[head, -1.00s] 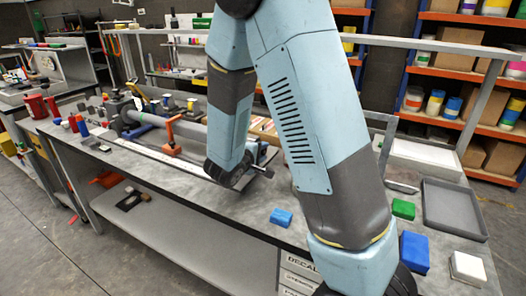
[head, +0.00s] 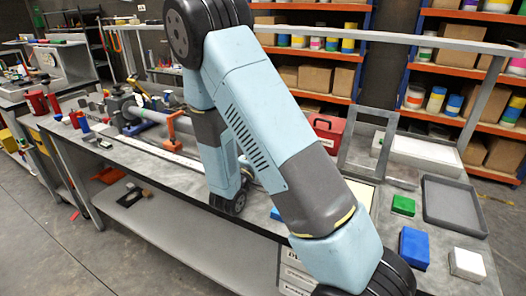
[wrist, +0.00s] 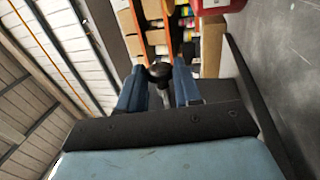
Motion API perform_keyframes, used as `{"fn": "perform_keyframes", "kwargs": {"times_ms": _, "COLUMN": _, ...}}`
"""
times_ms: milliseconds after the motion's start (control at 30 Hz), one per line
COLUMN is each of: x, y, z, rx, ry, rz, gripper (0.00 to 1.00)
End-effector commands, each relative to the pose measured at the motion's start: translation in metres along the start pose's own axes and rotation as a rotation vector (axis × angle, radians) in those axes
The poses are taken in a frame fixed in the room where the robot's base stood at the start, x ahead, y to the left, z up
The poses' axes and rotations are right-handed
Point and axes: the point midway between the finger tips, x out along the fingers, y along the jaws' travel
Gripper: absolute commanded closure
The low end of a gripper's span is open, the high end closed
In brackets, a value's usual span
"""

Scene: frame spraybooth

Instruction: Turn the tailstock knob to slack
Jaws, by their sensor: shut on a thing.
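The tailstock knob (wrist: 160,72) is a dark round knob on a grey stem, seen in the wrist view between the two blue fingers. My gripper (wrist: 159,66) is shut on it, with a finger on each side. In the head view my arm hides the gripper, the knob and most of the tailstock. The long grey bench fixture (head: 150,115) with an orange clamp (head: 174,125) lies to the left of my arm. I cannot tell from these views how far the knob is turned.
The workbench also holds a red toolbox (head: 326,132), an upright grey frame (head: 368,140), green (head: 403,205), blue (head: 414,248) and white (head: 467,265) blocks, and a grey tray (head: 452,205). Red bins (head: 38,104) stand at the left end. Shelves (head: 440,105) stand behind.

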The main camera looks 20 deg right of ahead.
Motion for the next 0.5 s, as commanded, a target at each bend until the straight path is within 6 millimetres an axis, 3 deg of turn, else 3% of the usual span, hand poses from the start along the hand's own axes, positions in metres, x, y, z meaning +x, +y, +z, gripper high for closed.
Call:
{"fn": "perform_keyframes", "kwargs": {"times_ms": 367, "x": 0.0005, "y": -0.0034, "z": 0.0029, "rx": -0.007, "ry": -0.005, "rz": -0.006, "gripper": 0.97}}
{"fn": "perform_keyframes", "kwargs": {"times_ms": 400, "x": 0.0006, "y": -0.0034, "z": 0.0030, "rx": -0.007, "ry": -0.005, "rz": -0.006, "gripper": 0.63}}
{"fn": "perform_keyframes", "kwargs": {"times_ms": 500, "x": 0.0007, "y": -0.0027, "z": 0.0027, "rx": -0.005, "ry": -0.005, "rz": -0.004, "gripper": 0.53}}
